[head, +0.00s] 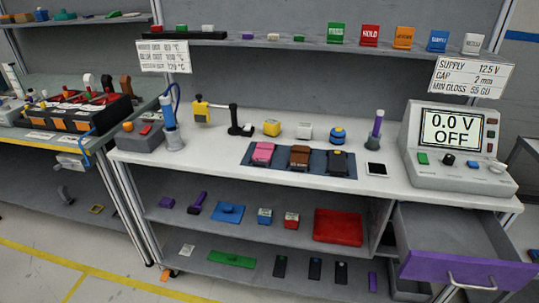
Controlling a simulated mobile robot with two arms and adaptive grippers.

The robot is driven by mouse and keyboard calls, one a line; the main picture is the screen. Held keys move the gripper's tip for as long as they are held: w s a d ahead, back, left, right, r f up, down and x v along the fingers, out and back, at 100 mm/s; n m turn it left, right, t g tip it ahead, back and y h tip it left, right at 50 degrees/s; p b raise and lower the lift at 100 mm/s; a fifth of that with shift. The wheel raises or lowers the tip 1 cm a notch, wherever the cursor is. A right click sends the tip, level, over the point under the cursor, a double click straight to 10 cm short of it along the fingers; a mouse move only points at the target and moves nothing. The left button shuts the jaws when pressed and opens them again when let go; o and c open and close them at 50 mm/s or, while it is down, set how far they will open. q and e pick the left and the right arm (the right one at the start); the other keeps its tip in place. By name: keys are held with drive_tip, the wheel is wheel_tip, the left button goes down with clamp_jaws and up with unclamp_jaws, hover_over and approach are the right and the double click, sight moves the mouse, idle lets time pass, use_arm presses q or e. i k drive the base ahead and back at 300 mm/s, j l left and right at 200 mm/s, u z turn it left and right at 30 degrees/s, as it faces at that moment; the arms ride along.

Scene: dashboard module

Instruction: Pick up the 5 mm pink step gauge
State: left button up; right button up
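A pink block-like piece (263,152) lies at the left end of a dark blue mat (332,172) on the white workbench. It looks like the pink step gauge, but any size marking is too small to read. A brown piece (299,156) and a black piece (337,161) lie to its right on the same mat, apart from it. Neither of my grippers shows in the head view.
A meter (459,145) reading "0.0 V OFF" stands at the bench's right end, above an open purple-fronted drawer (465,268). Behind the mat are a yellow cube (271,128), white block (304,131) and blue round object (337,136).

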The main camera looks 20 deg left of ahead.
sight(264, 153)
drive_tip(key=i+j, duration=0.15)
drive_tip(key=j, duration=0.25)
drive_tip(key=i+j+z, duration=0.15)
drive_tip(key=j, duration=0.25)
drive_tip(key=i+j, duration=0.1)
drive_tip(key=j, duration=0.3)
drive_tip(key=i+j+z, duration=0.1)
drive_tip(key=j, duration=0.3)
drive_tip(key=i+j+z, duration=0.1)
drive_tip(key=j, duration=0.3)
